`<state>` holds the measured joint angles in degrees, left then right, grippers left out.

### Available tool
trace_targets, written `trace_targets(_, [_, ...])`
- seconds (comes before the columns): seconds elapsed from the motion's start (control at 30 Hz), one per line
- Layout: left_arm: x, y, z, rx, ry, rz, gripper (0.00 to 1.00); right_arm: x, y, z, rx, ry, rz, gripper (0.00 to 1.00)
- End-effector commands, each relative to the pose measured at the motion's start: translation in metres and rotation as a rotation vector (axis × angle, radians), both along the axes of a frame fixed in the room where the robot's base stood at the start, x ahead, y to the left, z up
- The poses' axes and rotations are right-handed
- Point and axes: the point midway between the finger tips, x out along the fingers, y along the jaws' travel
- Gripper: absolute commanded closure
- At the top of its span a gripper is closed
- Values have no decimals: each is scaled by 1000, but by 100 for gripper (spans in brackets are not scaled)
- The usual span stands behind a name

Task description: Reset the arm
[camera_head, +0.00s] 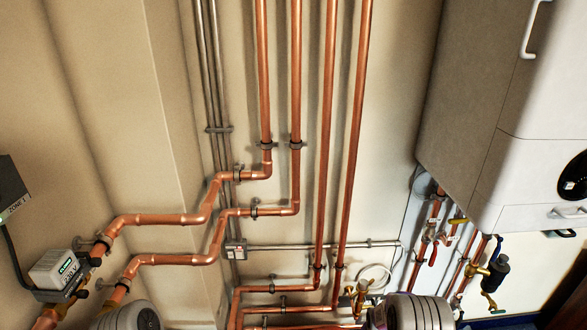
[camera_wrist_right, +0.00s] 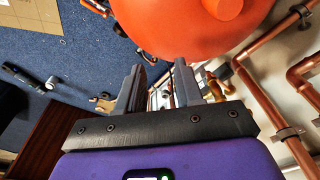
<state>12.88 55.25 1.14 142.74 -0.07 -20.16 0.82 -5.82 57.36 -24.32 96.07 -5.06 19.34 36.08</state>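My right gripper (camera_wrist_right: 159,72) shows in the right wrist view, with its two grey fingers apart and a clear gap between them. I see nothing held in the gap; valves and pipes show behind it. A large orange-red rounded body (camera_wrist_right: 190,28) fills the top of that view, beyond the fingertips; I cannot tell its exact distance. Neither gripper shows in the head view. Grey ribbed rounded parts at its bottom edge look like my arm links. My left gripper is not in view.
Copper pipes (camera_head: 296,75) run down the beige wall and bend left. A white boiler (camera_head: 480,95) hangs at the right, with valves (camera_head: 492,272) below. A grey-white actuator (camera_head: 53,270) sits at lower left. In the wrist view, tools (camera_wrist_right: 25,78) and cardboard (camera_wrist_right: 30,15) lie on blue carpet (camera_wrist_right: 75,60).

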Motion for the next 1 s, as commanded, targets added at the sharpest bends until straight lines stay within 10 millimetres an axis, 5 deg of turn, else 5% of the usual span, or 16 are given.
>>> trace_targets(0.1, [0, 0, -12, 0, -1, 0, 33, -62, 32, -47, 100, 43, 100, 64])
trace_targets(0.2, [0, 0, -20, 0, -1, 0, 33, -115, 65, -69, 184, 53, 196, 64])
trace_targets(0.43, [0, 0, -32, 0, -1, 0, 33, -208, 125, -74, 321, 31, 378, 64])
trace_targets(0.63, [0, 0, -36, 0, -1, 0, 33, -241, 144, -65, 363, 9, 452, 64])
trace_targets(1.0, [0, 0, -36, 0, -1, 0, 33, -244, 146, -64, 366, 4, 460, 64])
